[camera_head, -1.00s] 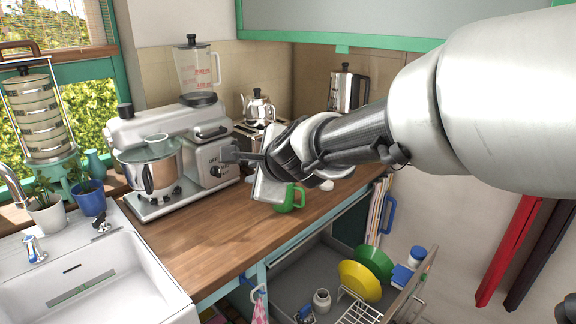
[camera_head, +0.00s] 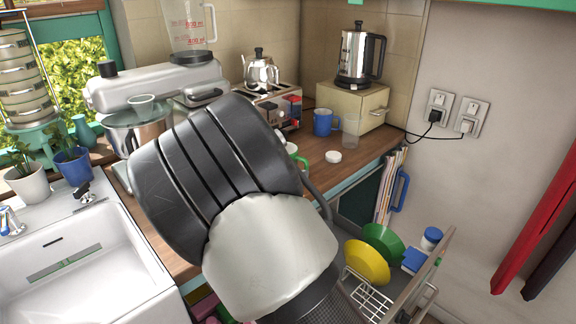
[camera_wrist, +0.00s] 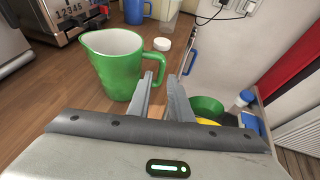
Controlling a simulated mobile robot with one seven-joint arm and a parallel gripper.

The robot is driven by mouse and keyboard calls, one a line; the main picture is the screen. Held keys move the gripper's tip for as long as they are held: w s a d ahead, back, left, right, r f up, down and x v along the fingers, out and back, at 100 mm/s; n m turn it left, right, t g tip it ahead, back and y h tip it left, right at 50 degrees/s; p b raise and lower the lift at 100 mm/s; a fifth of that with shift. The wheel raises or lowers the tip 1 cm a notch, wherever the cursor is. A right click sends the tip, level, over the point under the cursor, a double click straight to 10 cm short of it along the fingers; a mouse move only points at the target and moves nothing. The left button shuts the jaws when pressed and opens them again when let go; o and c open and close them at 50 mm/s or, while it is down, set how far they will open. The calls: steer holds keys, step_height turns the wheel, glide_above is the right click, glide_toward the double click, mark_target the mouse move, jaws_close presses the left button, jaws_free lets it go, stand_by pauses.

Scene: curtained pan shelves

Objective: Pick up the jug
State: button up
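The green jug (camera_wrist: 117,72) stands upright on the wooden counter in the wrist view, with a pale inside and its spout to the left. Its handle (camera_wrist: 160,62) points right, just beyond my fingertips. My gripper (camera_wrist: 161,77) is open and empty, its two fingers apart beside the jug's right side. Whether a finger touches the handle I cannot tell. In the head view my arm covers most of the jug, and only a bit of its green handle (camera_head: 303,161) shows. My fingers are hidden there.
A toaster (camera_head: 275,104), a blue mug (camera_head: 323,122), a clear glass (camera_head: 351,133) and a white lid (camera_head: 333,157) stand behind the jug. An open drawer (camera_head: 405,290) with green and yellow bowls lies below the counter's right edge. A sink (camera_head: 85,255) is at left.

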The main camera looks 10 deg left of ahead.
steer(key=x, duration=0.4)
steer(key=shift+w, duration=0.15)
steer(key=shift+f+p+x, duration=0.2)
steer(key=shift+p+x, duration=0.15)
steer(key=shift+x, duration=2.55)
steer(key=shift+d, duration=0.1)
jaws_close()
steer(key=shift+r, duration=0.1)
